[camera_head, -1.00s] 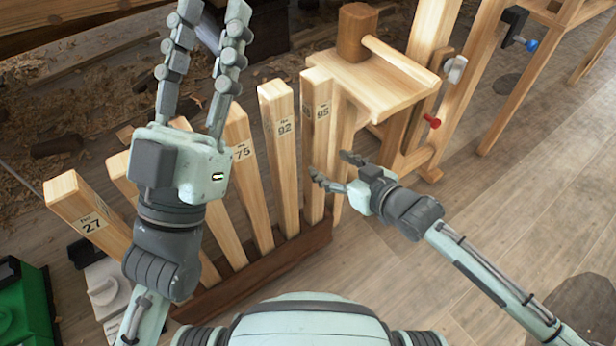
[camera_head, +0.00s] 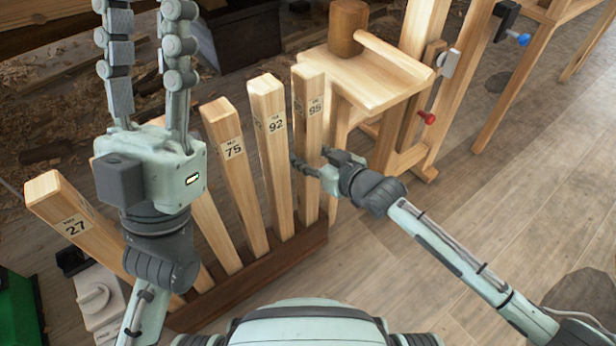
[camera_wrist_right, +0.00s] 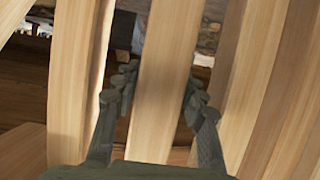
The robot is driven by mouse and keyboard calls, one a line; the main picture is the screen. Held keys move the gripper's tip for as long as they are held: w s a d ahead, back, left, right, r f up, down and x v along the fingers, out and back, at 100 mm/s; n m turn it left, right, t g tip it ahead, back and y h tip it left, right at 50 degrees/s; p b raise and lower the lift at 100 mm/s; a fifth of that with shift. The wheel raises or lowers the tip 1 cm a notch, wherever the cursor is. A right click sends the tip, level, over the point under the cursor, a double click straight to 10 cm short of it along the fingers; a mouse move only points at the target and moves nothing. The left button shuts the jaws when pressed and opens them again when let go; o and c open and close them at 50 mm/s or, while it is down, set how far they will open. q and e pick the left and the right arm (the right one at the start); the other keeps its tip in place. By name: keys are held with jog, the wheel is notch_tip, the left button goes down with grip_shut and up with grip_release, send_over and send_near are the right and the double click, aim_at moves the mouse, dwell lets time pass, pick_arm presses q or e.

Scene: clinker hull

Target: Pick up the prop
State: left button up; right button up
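Several tall wooden props with numbered tops stand side by side in a dark wooden rack (camera_head: 262,285) in the head view. The 27 prop (camera_head: 75,215), 75 prop (camera_head: 232,160), 92 prop (camera_head: 270,140) and 95 prop (camera_head: 309,110) show their labels. My right gripper (camera_head: 309,160) is open, with its fingers on either side of the 95 prop. In the right wrist view the fingers stand open beside a prop (camera_wrist_right: 165,80), close to its sides; contact is not clear. My left gripper (camera_head: 145,15) is open and empty, raised in front of the left props and hiding some.
A wooden stand (camera_head: 370,78) with a mallet (camera_head: 348,28) on top is just behind the 95 prop. Clamps with red (camera_head: 427,118) and blue (camera_head: 522,39) handles sit on frames at right. A green box (camera_head: 18,310) is at lower left.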

grip_shut()
jog(key=shift+r, duration=0.15)
jog(key=shift+w, duration=0.1)
